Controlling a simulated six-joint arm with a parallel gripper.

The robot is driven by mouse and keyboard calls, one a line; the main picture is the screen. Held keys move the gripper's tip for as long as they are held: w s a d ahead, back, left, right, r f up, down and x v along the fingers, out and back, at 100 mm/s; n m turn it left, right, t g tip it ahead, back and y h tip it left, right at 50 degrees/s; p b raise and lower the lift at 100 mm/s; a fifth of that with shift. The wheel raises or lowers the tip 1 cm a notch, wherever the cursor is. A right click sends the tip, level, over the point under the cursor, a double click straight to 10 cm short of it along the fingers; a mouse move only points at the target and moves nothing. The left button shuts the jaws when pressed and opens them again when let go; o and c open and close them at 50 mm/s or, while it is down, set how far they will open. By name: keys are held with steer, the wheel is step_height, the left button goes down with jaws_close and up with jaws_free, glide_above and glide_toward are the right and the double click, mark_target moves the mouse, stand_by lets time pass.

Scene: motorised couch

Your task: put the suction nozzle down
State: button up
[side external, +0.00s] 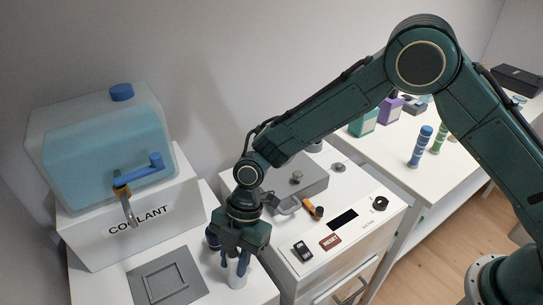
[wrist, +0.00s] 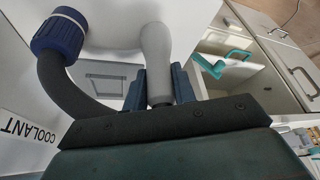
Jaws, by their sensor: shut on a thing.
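The suction nozzle (wrist: 157,50) is a pale grey tapered tube, and its stem is between the two dark fingers in the wrist view. My gripper (wrist: 160,85) is shut on it. A thick dark hose curves up from beside the fingers to a ribbed blue collar (wrist: 60,32). In the side external view my gripper (side external: 239,252) points down over the front white worktop, left of the control unit. A pale tube (side external: 237,273) shows below the fingers, close to the worktop; I cannot tell whether it touches. The fingers partly hide the nozzle's upper part.
A grey square recessed plate (side external: 166,279) lies on the worktop left of my gripper. Behind it stands a coolant tank (side external: 95,145) with a blue-handled tap (side external: 142,172). The control unit (side external: 345,225) stands close on the right, with drawers below. Bottles (side external: 422,145) stand on the far bench.

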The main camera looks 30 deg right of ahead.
steer(key=o, duration=1)
steer(key=shift+f, duration=0.1)
steer(key=v, duration=1.2)
